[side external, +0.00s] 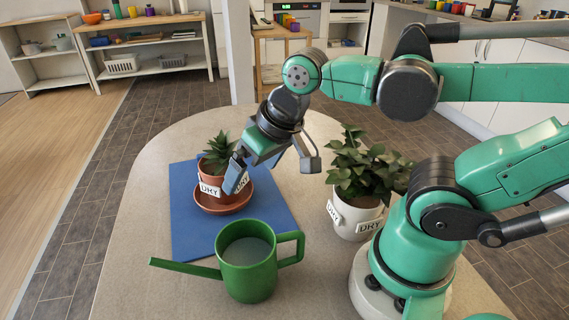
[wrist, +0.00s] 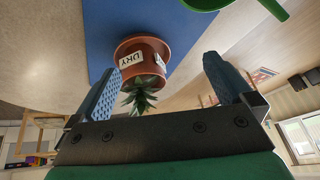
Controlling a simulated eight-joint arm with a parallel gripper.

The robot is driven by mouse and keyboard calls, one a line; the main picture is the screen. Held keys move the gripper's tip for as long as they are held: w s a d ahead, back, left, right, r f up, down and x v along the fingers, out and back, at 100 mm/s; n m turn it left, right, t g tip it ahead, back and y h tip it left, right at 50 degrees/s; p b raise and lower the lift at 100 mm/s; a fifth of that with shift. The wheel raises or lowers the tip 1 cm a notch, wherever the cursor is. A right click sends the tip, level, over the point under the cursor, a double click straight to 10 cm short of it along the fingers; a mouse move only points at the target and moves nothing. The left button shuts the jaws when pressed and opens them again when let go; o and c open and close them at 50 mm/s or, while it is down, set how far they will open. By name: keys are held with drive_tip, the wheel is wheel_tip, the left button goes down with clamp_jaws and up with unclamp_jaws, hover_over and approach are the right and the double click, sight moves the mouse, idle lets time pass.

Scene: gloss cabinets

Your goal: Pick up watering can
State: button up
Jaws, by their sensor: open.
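The green watering can (side external: 250,275) stands upright on the table in the side view. Its spout points left and its handle right; greyish contents show inside. Part of the can (wrist: 268,8) shows at the top edge of the wrist view. My gripper (side external: 272,178) is open and empty, above the table behind the can and apart from it. In the side view its left finger overlaps the terracotta pot; contact cannot be told. In the wrist view the pot appears between the open fingers (wrist: 160,75), beyond them.
The terracotta pot (side external: 211,193) holds a spiky plant and stands on a saucer (side external: 222,209) on a blue mat (side external: 185,235). A white pot (side external: 350,222) with a leafy plant stands right, near my base. Both bear DRY labels. The table (side external: 130,255) is clear left of the mat.

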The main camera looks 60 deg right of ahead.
sight(289, 237)
drive_tip(key=s+a+m+g, duration=0.1)
drive_tip(key=s, duration=0.1)
drive_tip(key=s+a+r+m+g, duration=0.1)
drive_tip(key=s+m+g, duration=0.1)
drive_tip(key=s, duration=0.1)
drive_tip(key=s+a+r+m+g, duration=0.1)
drive_tip(key=s+g, duration=0.1)
drive_tip(key=shift+s+r+m, duration=0.2)
drive_tip(key=shift+m, duration=0.1)
drive_tip(key=shift+s+a+f, duration=0.1)
drive_tip(key=shift+f, duration=5.8)
drive_tip(key=shift+c, duration=0.2)
clamp_jaws()
